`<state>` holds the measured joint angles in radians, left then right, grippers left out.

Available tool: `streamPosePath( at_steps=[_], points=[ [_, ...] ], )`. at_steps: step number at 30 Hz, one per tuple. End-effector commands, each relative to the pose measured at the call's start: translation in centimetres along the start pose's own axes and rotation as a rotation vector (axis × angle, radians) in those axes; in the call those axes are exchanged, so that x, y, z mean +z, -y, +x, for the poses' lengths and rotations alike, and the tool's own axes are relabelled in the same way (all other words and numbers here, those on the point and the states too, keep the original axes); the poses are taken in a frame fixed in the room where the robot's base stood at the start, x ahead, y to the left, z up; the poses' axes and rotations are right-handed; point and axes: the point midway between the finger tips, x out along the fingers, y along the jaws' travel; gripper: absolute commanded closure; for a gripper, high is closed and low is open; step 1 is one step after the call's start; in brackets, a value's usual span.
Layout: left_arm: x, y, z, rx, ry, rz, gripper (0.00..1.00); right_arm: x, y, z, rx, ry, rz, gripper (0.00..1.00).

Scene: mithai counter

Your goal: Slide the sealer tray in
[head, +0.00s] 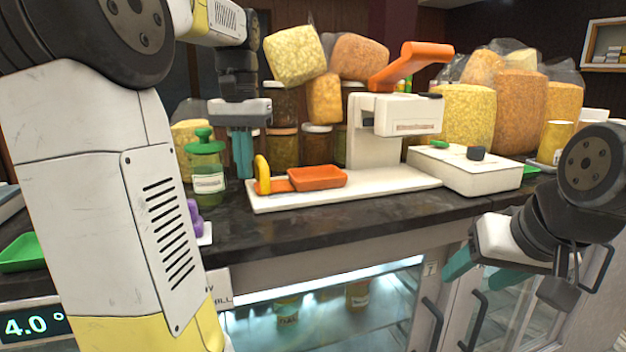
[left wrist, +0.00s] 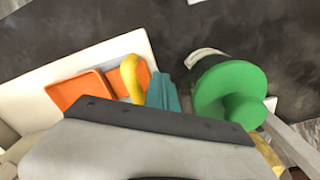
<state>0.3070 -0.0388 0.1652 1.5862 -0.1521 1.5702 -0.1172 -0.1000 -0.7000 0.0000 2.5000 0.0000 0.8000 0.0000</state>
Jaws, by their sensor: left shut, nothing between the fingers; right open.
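The sealer tray (head: 316,177) is a shallow orange tray on the left part of the white sealer base (head: 370,191). Its yellow handle (head: 262,174) stands up at the tray's left end. The sealer's white body and raised orange lever (head: 412,62) stand to the right of the tray. My left gripper (head: 242,157) is shut and empty, fingers pointing down just left of the yellow handle. In the left wrist view the fingers (left wrist: 163,92) are beside the yellow handle (left wrist: 131,78); contact cannot be told. My right gripper (head: 482,268) is open and empty in front of the counter.
A green-lidded jar (head: 206,165) stands close to the left of my left gripper; its lid (left wrist: 228,92) is near the fingers in the left wrist view. A white box (head: 466,168) is right of the sealer. Snack bags and jars fill the back.

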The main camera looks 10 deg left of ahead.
Motion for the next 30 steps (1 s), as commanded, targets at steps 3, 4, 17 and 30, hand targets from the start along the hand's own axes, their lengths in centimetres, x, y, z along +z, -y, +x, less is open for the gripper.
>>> streamPosePath(
  at_steps=[3,4,17,30],
  points=[
    [0.0,0.0,0.2,0.000,0.000,0.000,1.00,0.0,0.0,0.0,0.000,0.000,0.000,0.41],
    [0.0,0.0,0.2,0.000,0.000,0.000,1.00,0.0,0.0,0.0,0.000,0.000,0.000,0.41],
    [-0.8,-1.2,0.1,0.000,0.001,0.002,1.00,0.0,0.0,0.0,0.000,0.000,0.000,0.41],
    [-2.3,-4.0,0.2,0.001,0.001,0.004,1.00,0.0,0.0,0.0,0.000,0.000,0.000,0.41]
  ],
)
